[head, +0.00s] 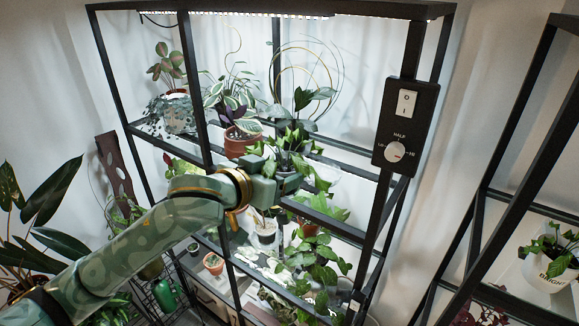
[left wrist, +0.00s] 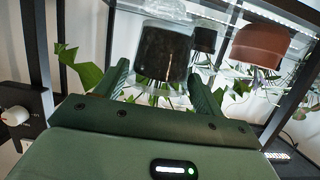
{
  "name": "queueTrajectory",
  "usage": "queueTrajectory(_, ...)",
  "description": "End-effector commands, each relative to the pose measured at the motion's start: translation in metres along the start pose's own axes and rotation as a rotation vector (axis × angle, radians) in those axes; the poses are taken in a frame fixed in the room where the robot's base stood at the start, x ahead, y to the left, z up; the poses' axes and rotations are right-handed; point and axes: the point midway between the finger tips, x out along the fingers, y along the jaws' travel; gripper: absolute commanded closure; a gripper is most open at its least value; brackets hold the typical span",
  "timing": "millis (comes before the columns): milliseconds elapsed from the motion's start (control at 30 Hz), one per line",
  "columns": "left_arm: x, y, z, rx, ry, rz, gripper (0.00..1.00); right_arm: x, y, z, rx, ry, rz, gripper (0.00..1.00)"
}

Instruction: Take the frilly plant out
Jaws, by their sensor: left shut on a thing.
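A leafy plant (head: 292,148) with bright green, jagged-looking leaves stands at the middle shelf of the black rack in the head view; I take it as the frilly plant. My left gripper (head: 284,185) reaches in from the left at the base of these leaves, covering its pot. In the left wrist view, which looks upside down, a dark pot (left wrist: 165,52) sits between the two green fingers of my left gripper (left wrist: 163,82), with leaves beyond it. The gripper is shut on this pot. My right gripper does not show.
The black rack's front post (head: 387,215) and switch box (head: 405,127) stand right of the gripper. A terracotta pot (head: 241,141) stands behind, to the left. Several plants crowd the shelf below. A white pot (head: 547,270) sits on another rack at right.

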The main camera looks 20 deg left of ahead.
Motion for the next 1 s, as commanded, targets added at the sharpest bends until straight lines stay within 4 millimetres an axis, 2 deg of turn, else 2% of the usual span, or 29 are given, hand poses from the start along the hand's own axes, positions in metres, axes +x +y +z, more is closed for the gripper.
queueTrajectory(133, -0.025, 0.000, 0.011, 0.004, 0.001, 0.000, 0.61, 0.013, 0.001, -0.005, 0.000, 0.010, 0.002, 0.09)
queueTrajectory(233, -0.044, 0.000, 0.011, 0.000, -0.003, 0.000, 0.61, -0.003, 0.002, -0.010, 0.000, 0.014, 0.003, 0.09)
queueTrajectory(533, -0.096, 0.000, 0.028, 0.000, -0.003, 0.000, 0.61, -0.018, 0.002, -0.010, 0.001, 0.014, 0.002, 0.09)
queueTrajectory(600, -0.101, -0.001, 0.024, -0.007, -0.005, -0.002, 0.61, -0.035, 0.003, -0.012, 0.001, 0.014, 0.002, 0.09)
queueTrajectory(700, -0.107, -0.001, 0.026, -0.008, -0.003, -0.003, 0.61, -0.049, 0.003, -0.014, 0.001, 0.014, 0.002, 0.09)
queueTrajectory(833, -0.113, -0.001, 0.030, -0.005, -0.002, -0.003, 0.61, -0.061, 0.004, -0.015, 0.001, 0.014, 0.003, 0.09)
queueTrajectory(1000, -0.117, 0.000, 0.034, -0.003, 0.000, -0.001, 0.61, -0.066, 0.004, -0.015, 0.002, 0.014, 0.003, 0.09)
